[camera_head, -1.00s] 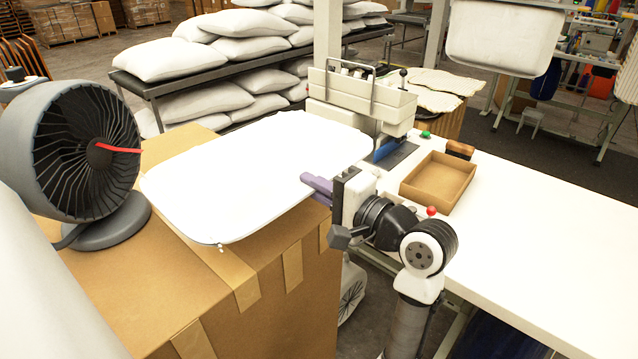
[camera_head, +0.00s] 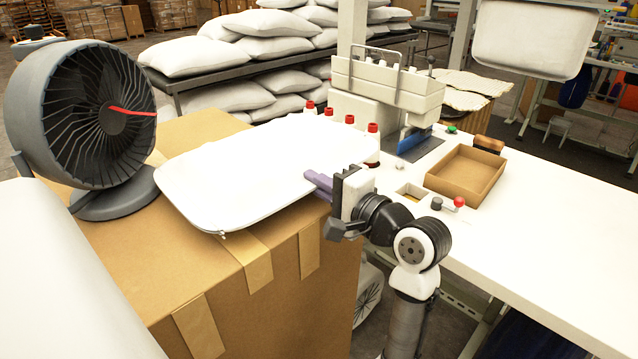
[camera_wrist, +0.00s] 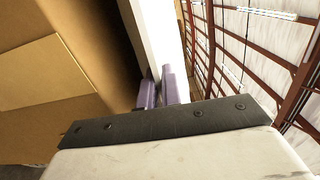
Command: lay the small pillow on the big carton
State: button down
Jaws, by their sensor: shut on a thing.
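The small pillow (camera_head: 250,172) is white, flat and rounded at the corners. In the head view it lies roughly level over the big brown carton (camera_head: 130,262), near the carton's right side. I cannot tell whether it touches the top. My gripper (camera_head: 316,182) is shut on the pillow's right edge with its purple fingers. In the wrist view, the fingers (camera_wrist: 158,92) pinch a white edge of the pillow (camera_wrist: 153,35), with the carton (camera_wrist: 50,75) to the left. The pillow hides part of the carton's top.
A dark grey fan (camera_head: 85,130) stands on the carton's left, close to the pillow. A white table (camera_head: 560,215) on the right holds a sewing machine (camera_head: 385,95), red-topped spools and a small open box (camera_head: 465,175). White pillows (camera_head: 215,58) fill a rack behind.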

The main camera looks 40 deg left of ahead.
jog(key=c, duration=1.3)
grip_release()
jog(key=shift+o, duration=0.2)
jog(key=o, duration=0.5)
jog(key=d+p, duration=0.2)
jog(key=d, duration=0.7)
jog(key=shift+s, duration=0.35)
